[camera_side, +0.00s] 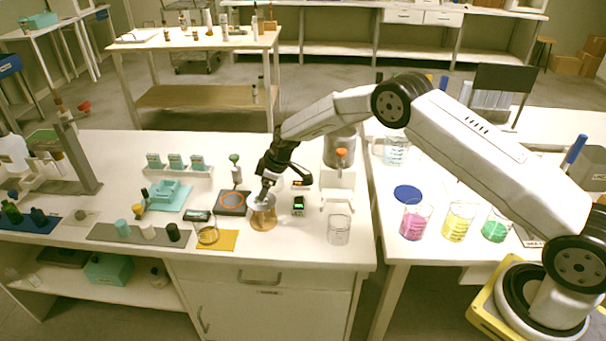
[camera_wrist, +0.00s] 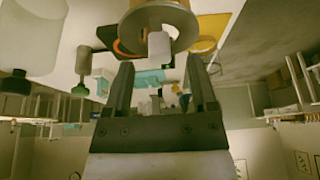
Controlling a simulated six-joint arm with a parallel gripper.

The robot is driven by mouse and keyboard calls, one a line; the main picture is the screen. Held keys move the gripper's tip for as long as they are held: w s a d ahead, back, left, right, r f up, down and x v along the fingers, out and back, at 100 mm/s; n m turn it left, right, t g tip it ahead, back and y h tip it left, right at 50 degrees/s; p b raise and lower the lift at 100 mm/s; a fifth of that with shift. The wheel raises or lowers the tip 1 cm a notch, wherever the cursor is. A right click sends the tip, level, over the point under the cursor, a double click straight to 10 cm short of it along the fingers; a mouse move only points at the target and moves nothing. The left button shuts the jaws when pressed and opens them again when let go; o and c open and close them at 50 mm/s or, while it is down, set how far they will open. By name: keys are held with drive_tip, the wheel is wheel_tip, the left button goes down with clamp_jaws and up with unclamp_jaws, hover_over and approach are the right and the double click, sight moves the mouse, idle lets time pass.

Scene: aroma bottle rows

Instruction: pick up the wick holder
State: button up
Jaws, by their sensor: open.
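A tan, wide round vessel (camera_side: 263,217) stands on the bench near its front, directly below my gripper (camera_side: 262,197). In the wrist view the tan vessel (camera_wrist: 150,17) is at the top, with a small white cylinder (camera_wrist: 158,45) at it. I take this white piece to be the wick holder, but the pictures do not settle it. My gripper (camera_wrist: 160,63) is open, its two dark fingers spread. The white cylinder lines up with the gap beyond the fingertips. Nothing is clearly held between the fingers.
A dark plate with an orange ring (camera_side: 233,203) is left of the vessel. A glass dish (camera_side: 207,236) sits on a yellow mat (camera_side: 228,241) in front. A clear beaker (camera_side: 339,230) and a small dark device (camera_side: 298,205) stand to the right. Teal holders (camera_side: 175,163) are behind.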

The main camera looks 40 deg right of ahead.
drive_tip(key=shift+x, duration=1.25)
clamp_jaws()
